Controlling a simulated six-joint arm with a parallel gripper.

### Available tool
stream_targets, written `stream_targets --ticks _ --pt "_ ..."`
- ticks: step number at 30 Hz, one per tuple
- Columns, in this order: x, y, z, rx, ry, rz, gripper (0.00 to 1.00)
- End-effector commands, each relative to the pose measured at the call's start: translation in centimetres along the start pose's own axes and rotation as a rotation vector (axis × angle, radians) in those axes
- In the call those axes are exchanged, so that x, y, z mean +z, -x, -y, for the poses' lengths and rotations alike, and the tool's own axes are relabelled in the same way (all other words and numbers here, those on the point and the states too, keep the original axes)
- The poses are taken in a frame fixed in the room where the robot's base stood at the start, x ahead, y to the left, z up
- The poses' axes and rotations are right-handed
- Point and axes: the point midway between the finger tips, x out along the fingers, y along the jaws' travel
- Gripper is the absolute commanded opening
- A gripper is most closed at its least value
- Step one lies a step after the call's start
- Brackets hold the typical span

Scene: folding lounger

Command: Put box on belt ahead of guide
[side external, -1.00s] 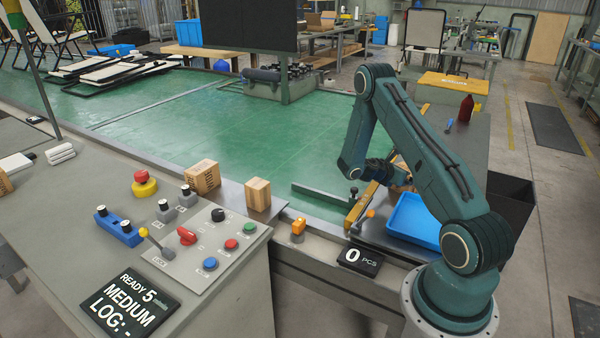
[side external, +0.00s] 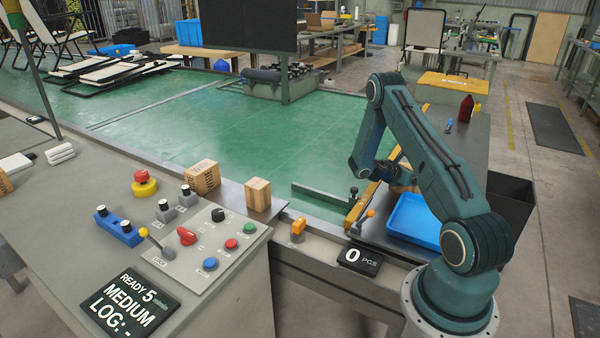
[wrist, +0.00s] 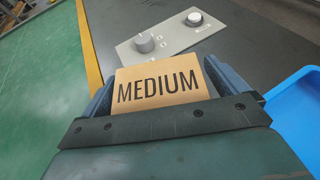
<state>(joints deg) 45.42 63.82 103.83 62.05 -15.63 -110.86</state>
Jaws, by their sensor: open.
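A tan cardboard box (wrist: 158,88) marked MEDIUM sits between the fingers of my gripper (wrist: 160,80) in the wrist view. The fingers are open, one on each side of it. In the side view the box (side external: 403,178) is mostly hidden behind my arm, on the grey table right of the belt. The green belt (side external: 240,140) fills the left and middle. A dark green guide bar (side external: 322,202) lies across its near right part, beside a yellow rail (side external: 360,207).
A blue tray (side external: 413,222) lies on the table just right of the box. A grey panel with two knobs (wrist: 170,35) is beyond the box. Two small cartons (side external: 202,176) (side external: 258,194) stand at the belt's near edge. The belt's middle is clear.

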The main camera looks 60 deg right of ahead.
Motion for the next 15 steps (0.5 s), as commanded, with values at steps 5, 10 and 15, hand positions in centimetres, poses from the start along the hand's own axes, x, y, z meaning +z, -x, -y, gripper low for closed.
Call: stream_targets --ticks 5,10,15 --pt "0.00 0.02 0.00 0.000 0.000 0.000 0.98" --pt "0.00 0.03 0.00 0.000 0.000 0.000 0.67" --pt "0.05 0.03 -0.02 0.000 0.000 0.001 0.41"
